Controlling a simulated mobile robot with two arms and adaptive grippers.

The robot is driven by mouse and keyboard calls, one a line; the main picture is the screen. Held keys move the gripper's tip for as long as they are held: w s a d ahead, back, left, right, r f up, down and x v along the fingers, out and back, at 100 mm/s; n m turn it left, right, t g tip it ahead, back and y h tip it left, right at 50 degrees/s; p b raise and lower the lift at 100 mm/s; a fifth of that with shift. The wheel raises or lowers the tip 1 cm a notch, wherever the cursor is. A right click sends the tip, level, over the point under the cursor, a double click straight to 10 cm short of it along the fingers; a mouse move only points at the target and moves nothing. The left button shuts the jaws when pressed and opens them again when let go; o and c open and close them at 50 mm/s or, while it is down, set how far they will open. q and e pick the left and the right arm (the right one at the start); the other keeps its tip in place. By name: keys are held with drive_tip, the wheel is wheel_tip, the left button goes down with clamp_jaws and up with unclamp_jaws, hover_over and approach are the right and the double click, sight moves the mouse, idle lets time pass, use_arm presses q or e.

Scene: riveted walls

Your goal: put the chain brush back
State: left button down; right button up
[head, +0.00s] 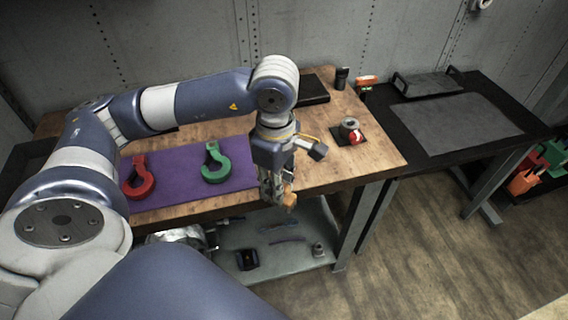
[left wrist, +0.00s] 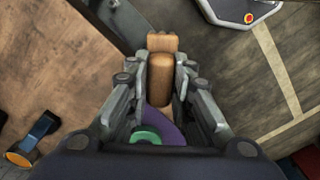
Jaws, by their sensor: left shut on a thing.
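My left gripper (head: 277,197) is shut on the chain brush (head: 289,198), a tan wooden-looking piece. In the head view it hangs at the front edge of the wooden bench (head: 321,177), with only a small part of the brush showing below the fingers. In the left wrist view the brush (left wrist: 160,78) lies lengthwise between the two fingers (left wrist: 160,95), with a wider tan block at its far end. I cannot make out its bristles. My right gripper is not in view.
A purple mat (head: 183,187) holds a red hook-shaped piece (head: 139,183) and a green one (head: 216,168). A black table (head: 399,115) with a grey mat (head: 456,124) adjoins. A lower shelf (head: 285,250) holds small items.

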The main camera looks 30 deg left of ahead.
use_arm(q)
drive_tip(key=w+a+p, duration=0.1)
drive_tip(key=w+a, duration=0.1)
drive_tip(key=w, duration=0.2)
drive_tip(key=w+a+f+p, duration=0.1)
drive_tip(key=w+a+p, duration=0.1)
drive_tip(key=w, duration=0.3)
drive_tip(key=w+a+p, duration=0.1)
drive_tip(key=w+a, duration=0.2)
drive_tip(key=w, duration=0.1)
drive_tip(key=shift+w+a+f, duration=0.25)
drive_tip(key=shift+w+a, duration=0.05)
drive_tip(key=shift+w, duration=0.1)
drive_tip(key=shift+w+a, duration=0.1)
wheel_tip(320, 180, down, 3)
drive_tip(key=shift+r+p, duration=0.2)
drive_tip(key=shift+p, duration=0.7)
drive_tip(key=shift+f, duration=0.5)
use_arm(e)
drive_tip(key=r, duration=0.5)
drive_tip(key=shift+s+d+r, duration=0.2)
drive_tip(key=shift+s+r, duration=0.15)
